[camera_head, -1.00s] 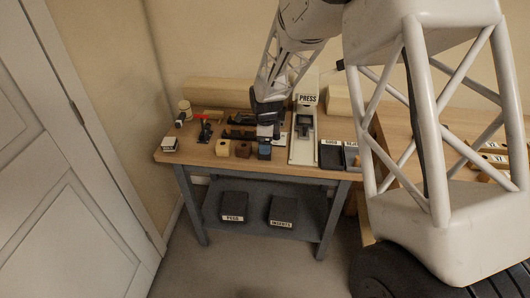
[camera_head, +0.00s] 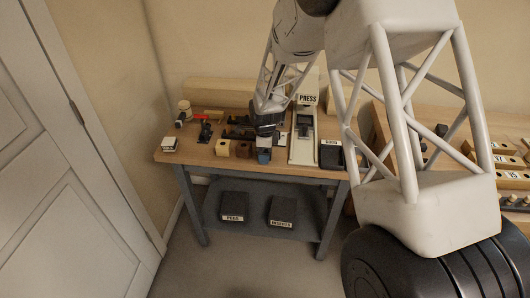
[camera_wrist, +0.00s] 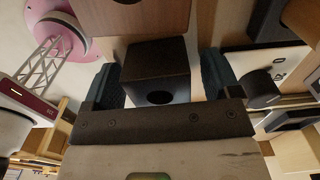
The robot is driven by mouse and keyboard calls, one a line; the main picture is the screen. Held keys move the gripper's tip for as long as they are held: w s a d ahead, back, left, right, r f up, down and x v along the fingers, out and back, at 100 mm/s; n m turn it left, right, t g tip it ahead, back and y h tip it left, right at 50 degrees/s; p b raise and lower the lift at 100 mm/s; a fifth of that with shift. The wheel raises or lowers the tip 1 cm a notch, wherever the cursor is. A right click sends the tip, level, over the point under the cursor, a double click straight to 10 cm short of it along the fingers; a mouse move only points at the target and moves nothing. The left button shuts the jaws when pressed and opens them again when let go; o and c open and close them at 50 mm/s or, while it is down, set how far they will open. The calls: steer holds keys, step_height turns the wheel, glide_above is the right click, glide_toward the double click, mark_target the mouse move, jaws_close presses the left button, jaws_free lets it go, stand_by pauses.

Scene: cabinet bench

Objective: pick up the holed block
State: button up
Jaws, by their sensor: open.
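A dark block (camera_head: 264,156) with a round hole sits at the front of the left bench, the rightmost of three small blocks. In the wrist view the same block (camera_wrist: 153,58) lies between the two blue-grey fingers of my gripper (camera_wrist: 160,80), its round hole showing. My gripper (camera_head: 265,143) is open and down at this block in the head view, hiding part of it. I cannot tell whether the fingers touch it. A brown block (camera_head: 243,150) stands left of it and also shows a dark hole in the wrist view (camera_wrist: 160,18). A pale wood block (camera_head: 222,148) is further left.
A press (camera_head: 303,140) stands close to the right of my gripper, with a dark labelled bin (camera_head: 331,155) beyond it. Dark fixtures (camera_head: 236,133) lie behind the blocks. A small white-topped box (camera_head: 170,144) is at the left end. The bench's front edge is close to the blocks.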

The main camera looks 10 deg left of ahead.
steer(key=shift+c, duration=0.2)
stand_by(0.3)
steer(key=c, duration=1)
steer(key=shift+o, duration=0.2)
steer(key=shift+r, duration=0.2)
steer(key=shift+r, duration=0.5)
steer(key=shift+s+d+r, duration=0.1)
steer(key=shift+s+r, duration=0.05)
steer(key=shift+r, duration=0.45)
steer(key=shift+s+r, duration=0.15)
steer(key=shift+r, duration=0.4)
steer(key=s+d, duration=0.2)
steer(key=s, duration=0.5)
steer(key=s+d+r, duration=0.1)
steer(key=s+d, duration=0.2)
steer(key=s, duration=0.4)
steer(key=shift+s+d+r, duration=0.15)
steer(key=shift+d, duration=0.15)
